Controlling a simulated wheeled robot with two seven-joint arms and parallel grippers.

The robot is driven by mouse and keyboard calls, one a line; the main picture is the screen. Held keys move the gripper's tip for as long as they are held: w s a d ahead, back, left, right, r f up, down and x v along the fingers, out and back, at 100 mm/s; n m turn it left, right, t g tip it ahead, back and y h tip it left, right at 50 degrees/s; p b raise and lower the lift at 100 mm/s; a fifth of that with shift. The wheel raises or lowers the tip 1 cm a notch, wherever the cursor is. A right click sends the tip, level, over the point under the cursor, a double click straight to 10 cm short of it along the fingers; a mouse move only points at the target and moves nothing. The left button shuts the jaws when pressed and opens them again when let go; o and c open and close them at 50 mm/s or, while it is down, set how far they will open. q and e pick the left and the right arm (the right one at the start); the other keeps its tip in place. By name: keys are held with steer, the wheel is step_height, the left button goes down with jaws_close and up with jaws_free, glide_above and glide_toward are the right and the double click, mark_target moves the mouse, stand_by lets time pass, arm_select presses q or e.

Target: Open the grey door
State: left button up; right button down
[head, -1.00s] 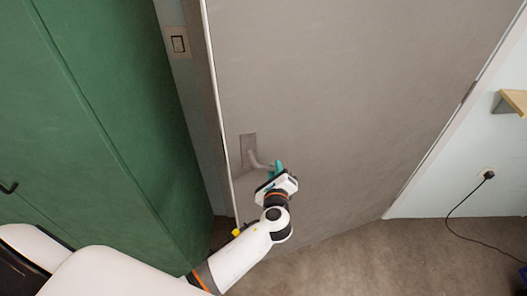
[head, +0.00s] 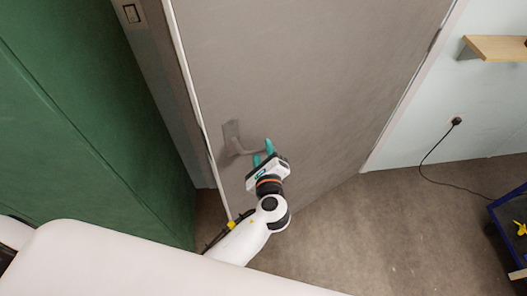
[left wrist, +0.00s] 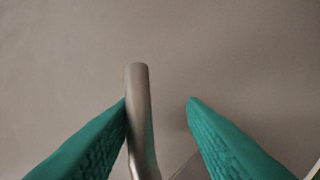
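The grey door (head: 310,80) fills the middle of the head view. Its metal lever handle (head: 243,150) is near its left edge and points right; it also shows in the left wrist view (left wrist: 138,105). My left gripper (head: 263,150) is at the free end of the lever, its two teal fingers spread apart. In the left wrist view, the lever lies between the fingers (left wrist: 158,105), close against the left one, with a clear gap to the right one. I cannot tell whether the left finger touches it. My right gripper is not in view.
A green cabinet (head: 70,130) stands left of the door. A wooden shelf (head: 498,47) and a plugged-in black cable (head: 432,155) are on the pale wall at right. A blue-framed item (head: 507,225) stands at the far right. The floor (head: 370,225) between is clear.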

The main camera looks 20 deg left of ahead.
arm_select(q)
steer(key=shift+s, duration=0.1)
steer(key=shift+s+d, duration=0.15)
steer(key=shift+s, duration=0.05)
steer(key=b+v, duration=0.3)
steer(key=v, duration=0.8)
steer(key=shift+s, duration=0.2)
